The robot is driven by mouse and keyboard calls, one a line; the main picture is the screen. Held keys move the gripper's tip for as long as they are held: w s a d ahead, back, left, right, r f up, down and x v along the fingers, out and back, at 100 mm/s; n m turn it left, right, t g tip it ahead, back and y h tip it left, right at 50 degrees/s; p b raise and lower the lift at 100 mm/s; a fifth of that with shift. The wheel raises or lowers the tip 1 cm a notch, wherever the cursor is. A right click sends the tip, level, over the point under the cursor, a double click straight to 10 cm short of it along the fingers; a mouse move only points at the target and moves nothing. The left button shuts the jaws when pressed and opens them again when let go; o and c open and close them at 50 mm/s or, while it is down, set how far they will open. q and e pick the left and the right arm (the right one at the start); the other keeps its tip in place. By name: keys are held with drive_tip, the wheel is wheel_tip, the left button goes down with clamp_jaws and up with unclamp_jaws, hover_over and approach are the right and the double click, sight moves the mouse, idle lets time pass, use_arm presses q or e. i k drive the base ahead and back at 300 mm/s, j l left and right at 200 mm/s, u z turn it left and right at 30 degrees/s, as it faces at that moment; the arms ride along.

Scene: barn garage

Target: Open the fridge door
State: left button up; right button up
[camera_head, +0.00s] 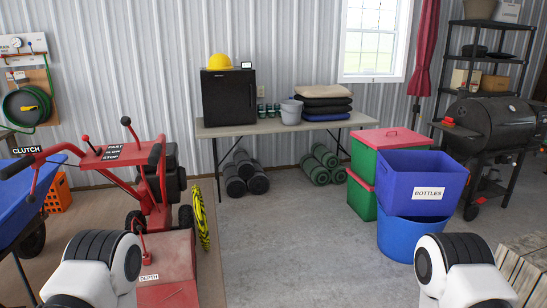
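A small black fridge (229,100) stands upright on the folding table (225,130) against the back wall. Its dark front faces me and looks closed. A yellow hard hat (219,62) and a small white-faced device (246,65) sit on its top. The fridge is across the room, well beyond my arms. Only white and black links of my two arms show at the bottom left and bottom right. Neither gripper shows, so I cannot see their fingers or whether they hold anything.
Red machinery (160,265) and a blue wheelbarrow (35,200) crowd the left. Bins, including a blue "BOTTLES" bin (422,182), and a black grill (495,125) stand right. Rolled mats (245,175) lie under the table. The concrete floor (300,240) between is clear.

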sight(228, 97)
drive_tip(key=i, duration=3.5)
